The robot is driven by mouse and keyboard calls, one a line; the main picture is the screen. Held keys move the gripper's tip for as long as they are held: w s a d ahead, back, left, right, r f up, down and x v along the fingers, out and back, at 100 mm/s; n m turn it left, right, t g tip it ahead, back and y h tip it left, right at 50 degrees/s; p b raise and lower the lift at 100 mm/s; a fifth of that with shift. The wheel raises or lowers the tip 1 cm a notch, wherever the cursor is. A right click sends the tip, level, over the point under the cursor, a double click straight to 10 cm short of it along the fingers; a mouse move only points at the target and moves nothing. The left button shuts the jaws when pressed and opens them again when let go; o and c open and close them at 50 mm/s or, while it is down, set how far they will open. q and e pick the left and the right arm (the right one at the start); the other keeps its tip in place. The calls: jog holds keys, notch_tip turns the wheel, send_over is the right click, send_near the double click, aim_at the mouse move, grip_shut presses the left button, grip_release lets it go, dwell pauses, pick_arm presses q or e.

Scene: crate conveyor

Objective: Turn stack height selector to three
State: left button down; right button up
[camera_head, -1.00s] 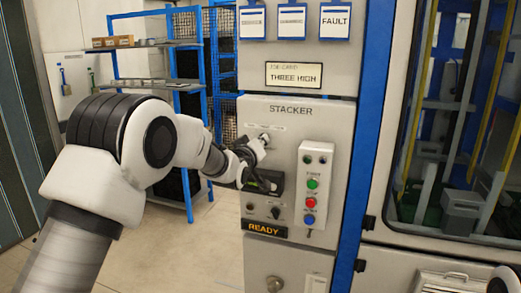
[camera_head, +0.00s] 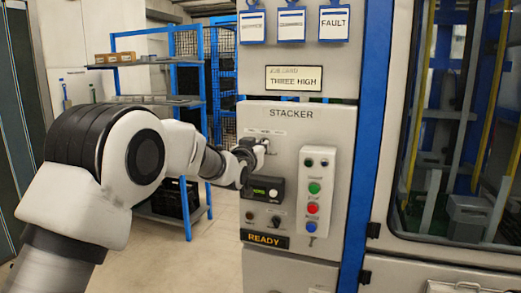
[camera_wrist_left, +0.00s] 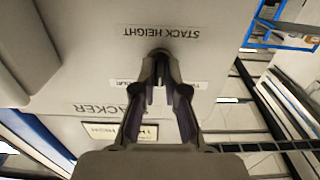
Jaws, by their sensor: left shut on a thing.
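The stacker panel (camera_head: 285,150) is a light grey box marked STACKER. My left gripper (camera_head: 262,146) is at its upper left, against the stack height selector. In the left wrist view, the STACK HEIGHT label shows upside down, and my left gripper (camera_wrist_left: 160,78) has its fingers closed around the small dark selector knob (camera_wrist_left: 159,53). The knob is mostly hidden between the fingertips, so its pointer position cannot be read. A job card (camera_head: 293,79) above the panel reads THREE HIGH. My right gripper is not in view.
Below the selector are a black display (camera_head: 264,189) with green characters, two small knobs and a READY sign (camera_head: 265,239). A button box (camera_head: 314,195) with green, red and blue buttons stands to the right. A blue shelf rack (camera_head: 160,100) is behind on the left.

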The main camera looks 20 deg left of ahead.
pick_arm(q)
jog(key=c, duration=1.2)
grip_release()
jog(key=s, duration=1.2)
jog(key=shift+a+f, duration=0.1)
jog(key=shift+a, duration=0.1)
jog(key=shift+w, duration=0.1)
